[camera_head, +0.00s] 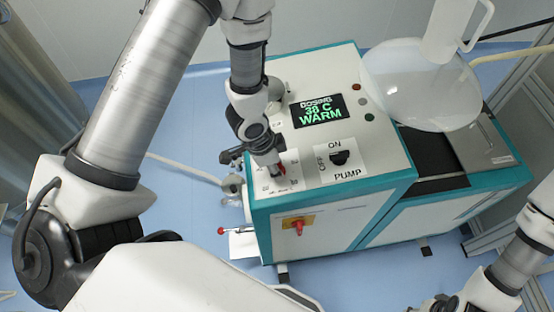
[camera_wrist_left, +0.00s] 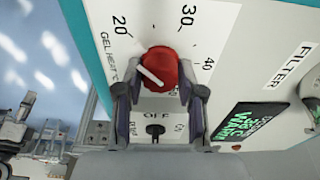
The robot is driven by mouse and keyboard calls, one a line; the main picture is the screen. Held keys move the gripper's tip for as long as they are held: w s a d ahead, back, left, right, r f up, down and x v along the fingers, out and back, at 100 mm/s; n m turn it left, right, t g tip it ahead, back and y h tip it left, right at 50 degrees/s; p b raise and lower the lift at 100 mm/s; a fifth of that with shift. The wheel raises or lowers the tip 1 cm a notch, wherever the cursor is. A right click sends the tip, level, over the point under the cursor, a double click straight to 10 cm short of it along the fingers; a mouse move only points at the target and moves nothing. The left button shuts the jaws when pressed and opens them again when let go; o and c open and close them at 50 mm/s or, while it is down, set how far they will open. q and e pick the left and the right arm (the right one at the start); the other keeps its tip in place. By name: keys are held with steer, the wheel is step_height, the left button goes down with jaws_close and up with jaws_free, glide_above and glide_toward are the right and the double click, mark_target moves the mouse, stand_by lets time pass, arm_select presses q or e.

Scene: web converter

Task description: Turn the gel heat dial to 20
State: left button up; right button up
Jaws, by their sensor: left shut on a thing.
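The gel heat dial (camera_wrist_left: 165,68) is a red knob on the white panel, with a white pointer bar. In the left wrist view the bar slants across the knob's lower left part. The marks 20, 30 and 40 are printed around it; I cannot tell the exact setting. My left gripper (camera_wrist_left: 160,92) is shut on the knob, one finger on each side. In the head view the left gripper (camera_head: 276,172) comes down on the panel's front left corner and mostly hides the red dial (camera_head: 281,169). My right gripper (camera_head: 440,304) is cut off at the bottom edge.
The machine's screen (camera_head: 319,112) reads DOSING 38 C WARM. A black pump switch (camera_head: 340,157), marked ON and OFF, sits right of the dial. A red switch on a yellow plate (camera_head: 298,224) is on the front. A large white vessel (camera_head: 420,85) stands at right.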

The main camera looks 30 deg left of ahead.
arm_select(q)
steer(key=shift+s+f, duration=0.1)
steer(key=shift+s, duration=0.1)
steer(key=o, duration=1)
steer(key=shift+o, duration=0.7)
steer(key=shift+a, duration=0.15)
steer(key=shift+w, duration=0.1)
steer(key=shift+r, duration=0.35)
steer(key=v, duration=1.1)
steer(key=shift+r, duration=0.1)
